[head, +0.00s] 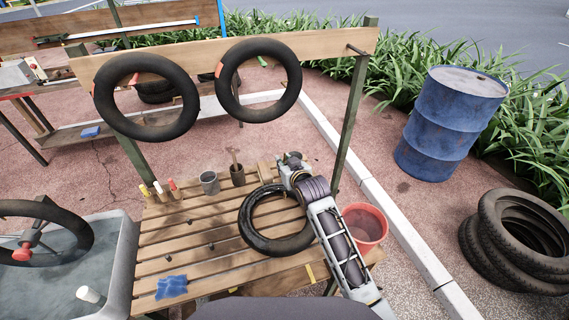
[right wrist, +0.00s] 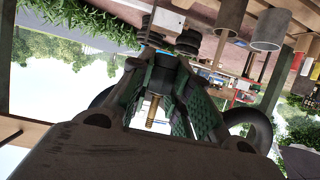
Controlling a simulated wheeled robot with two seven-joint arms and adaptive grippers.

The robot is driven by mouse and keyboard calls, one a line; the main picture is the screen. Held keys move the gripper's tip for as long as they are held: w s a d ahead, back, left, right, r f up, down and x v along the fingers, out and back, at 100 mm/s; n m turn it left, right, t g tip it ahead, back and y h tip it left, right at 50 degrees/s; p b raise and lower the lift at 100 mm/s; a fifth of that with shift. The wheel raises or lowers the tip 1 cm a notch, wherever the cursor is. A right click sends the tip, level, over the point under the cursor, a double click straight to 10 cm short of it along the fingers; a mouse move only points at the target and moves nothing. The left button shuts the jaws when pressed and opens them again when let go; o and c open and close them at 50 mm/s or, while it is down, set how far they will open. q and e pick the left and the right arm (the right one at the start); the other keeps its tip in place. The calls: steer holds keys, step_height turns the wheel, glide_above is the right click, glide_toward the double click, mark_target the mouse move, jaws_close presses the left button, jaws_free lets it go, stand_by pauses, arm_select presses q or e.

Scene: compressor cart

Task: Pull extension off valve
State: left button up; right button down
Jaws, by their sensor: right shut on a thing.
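A black tyre (head: 272,246) lies flat on the slatted wooden table (head: 205,240) in the head view. My right gripper (head: 289,161) is above the table just beyond the tyre's upper right side, and my arm covers part of the tyre. In the right wrist view the green-padded fingers of my right gripper (right wrist: 160,85) are closed around a slim brass piece, seemingly the valve extension (right wrist: 153,110). Its lower end sticks out between the pads. I cannot see the valve or tell whether the brass piece touches it. My left gripper is not in view.
Two tyres (head: 130,65) hang on the wooden beam (head: 330,42) above the table. Grey (head: 209,182) and brown cups (head: 237,175) stand at the table's back. A red bucket (head: 364,224) is right of my arm. A blue cloth (head: 171,287) lies at front left.

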steer(key=shift+r+p, duration=0.45)
steer(key=shift+r, duration=0.25)
